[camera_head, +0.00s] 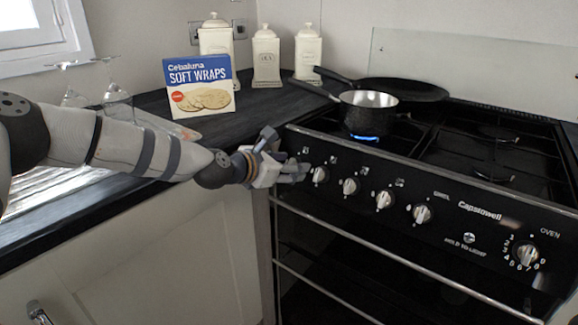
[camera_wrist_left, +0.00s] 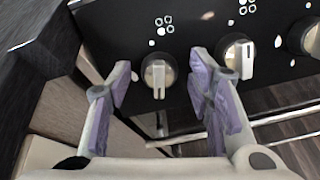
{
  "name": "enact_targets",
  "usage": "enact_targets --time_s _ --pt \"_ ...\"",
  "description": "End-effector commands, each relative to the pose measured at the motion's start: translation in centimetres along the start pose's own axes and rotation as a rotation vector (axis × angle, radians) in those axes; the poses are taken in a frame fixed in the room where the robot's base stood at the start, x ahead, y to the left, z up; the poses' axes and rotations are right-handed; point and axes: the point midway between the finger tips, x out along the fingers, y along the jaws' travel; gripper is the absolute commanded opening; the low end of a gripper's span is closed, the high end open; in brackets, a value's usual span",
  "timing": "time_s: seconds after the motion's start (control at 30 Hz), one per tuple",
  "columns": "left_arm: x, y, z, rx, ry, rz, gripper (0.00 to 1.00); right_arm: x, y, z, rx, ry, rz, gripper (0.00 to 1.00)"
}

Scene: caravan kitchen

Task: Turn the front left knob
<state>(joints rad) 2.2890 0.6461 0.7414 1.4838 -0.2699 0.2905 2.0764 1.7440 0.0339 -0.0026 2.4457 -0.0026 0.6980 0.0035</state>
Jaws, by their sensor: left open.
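The stove's front panel (camera_head: 460,232) carries a row of round silver knobs. The leftmost knob (camera_head: 320,175) is near my left gripper (camera_head: 300,170), which comes in from the left. In the wrist view the leftmost knob (camera_wrist_left: 158,76) appears between the two spread purple-padded fingers of the left gripper (camera_wrist_left: 162,88), with clear space on both sides. Its white grip bar stands about upright. The second knob (camera_wrist_left: 240,60) lies just right of the right finger. I see no contact with any knob. My right gripper is not in view.
A saucepan (camera_head: 368,107) stands over a blue flame (camera_head: 364,137) on the left of the hob, with a dark frying pan (camera_head: 405,90) behind. A soft wraps box (camera_head: 202,88), glasses (camera_head: 118,100) and canisters (camera_head: 266,55) stand on the counter. A rail (camera_head: 330,287) runs below the knobs.

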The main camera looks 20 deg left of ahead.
Motion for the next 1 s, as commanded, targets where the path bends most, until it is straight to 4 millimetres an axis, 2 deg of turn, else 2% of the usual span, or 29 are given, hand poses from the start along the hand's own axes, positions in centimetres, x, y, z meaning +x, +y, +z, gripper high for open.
enact_targets --time_s 0.17,0.37,0.73,1.0 --pt "-0.06 0.03 0.11 0.001 -0.001 0.0 0.45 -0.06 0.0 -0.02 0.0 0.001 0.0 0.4" --pt "-0.08 0.04 0.1 0.001 -0.001 0.0 0.0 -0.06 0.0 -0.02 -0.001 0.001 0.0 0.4" --pt "-0.07 0.02 0.03 0.046 0.0 -0.003 0.0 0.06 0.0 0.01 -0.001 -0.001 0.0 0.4" --pt "-0.06 0.01 -0.02 0.23 0.0 -0.012 0.0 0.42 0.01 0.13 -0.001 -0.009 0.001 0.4"
